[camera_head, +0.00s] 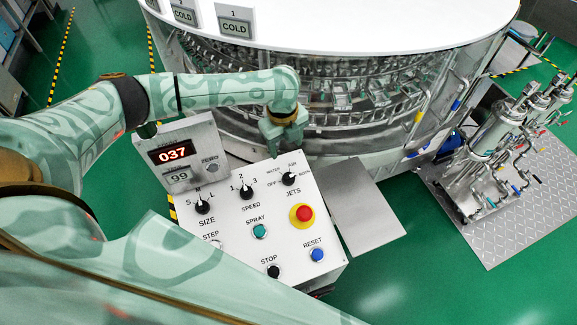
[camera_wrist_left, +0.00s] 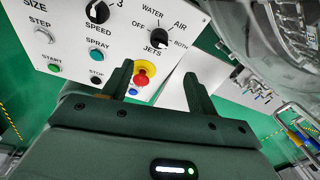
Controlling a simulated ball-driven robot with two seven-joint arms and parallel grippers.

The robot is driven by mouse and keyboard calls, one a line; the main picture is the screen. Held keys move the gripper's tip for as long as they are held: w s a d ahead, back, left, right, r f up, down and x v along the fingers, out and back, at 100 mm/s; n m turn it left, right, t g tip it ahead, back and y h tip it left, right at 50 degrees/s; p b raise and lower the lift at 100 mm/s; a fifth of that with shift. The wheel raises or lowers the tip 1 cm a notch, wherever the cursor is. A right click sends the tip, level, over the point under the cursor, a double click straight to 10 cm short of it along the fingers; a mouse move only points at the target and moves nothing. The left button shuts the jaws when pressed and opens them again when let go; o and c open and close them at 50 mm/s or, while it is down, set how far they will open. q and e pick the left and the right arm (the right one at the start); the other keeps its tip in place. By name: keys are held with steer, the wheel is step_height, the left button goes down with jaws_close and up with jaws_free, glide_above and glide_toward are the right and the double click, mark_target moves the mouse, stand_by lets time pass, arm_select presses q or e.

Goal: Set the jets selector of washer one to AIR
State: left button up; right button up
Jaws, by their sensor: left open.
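The jets selector (camera_head: 289,179) is a black knob at the upper right of the white control panel (camera_head: 225,228), with OFF, WATER, AIR and BOTH around it. It also shows in the left wrist view (camera_wrist_left: 157,40), beyond the fingers. Its pointer is too small to read surely. My left gripper (camera_head: 284,149) is just behind the selector in the head view, above the panel's far edge. In the left wrist view its two dark fingers (camera_wrist_left: 158,69) stand apart with nothing held between them; the selector appears above the gap. My right gripper is not in view.
Near the selector are the speed knob (camera_head: 246,191), the size knob (camera_head: 202,206), the red stop button on yellow (camera_head: 304,213) and the blue reset button (camera_head: 317,255). A display box (camera_head: 181,152) reading 037 stands left. The round washer (camera_head: 350,95) rises behind.

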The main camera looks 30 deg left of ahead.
mark_target(289, 175)
arm_select(q)
steer(key=f+b, duration=0.1)
steer(key=f, duration=0.4)
steer(key=f+b, duration=0.2)
steer(key=f, duration=0.3)
steer(key=f+b, duration=0.1)
steer(key=f, duration=0.4)
steer(key=shift+w+d+f+b, duration=0.1)
steer(key=shift+w+d+b, duration=0.15)
steer(key=shift+d+b, duration=0.1)
steer(key=shift+c, duration=0.3)
steer(key=c, duration=0.9)
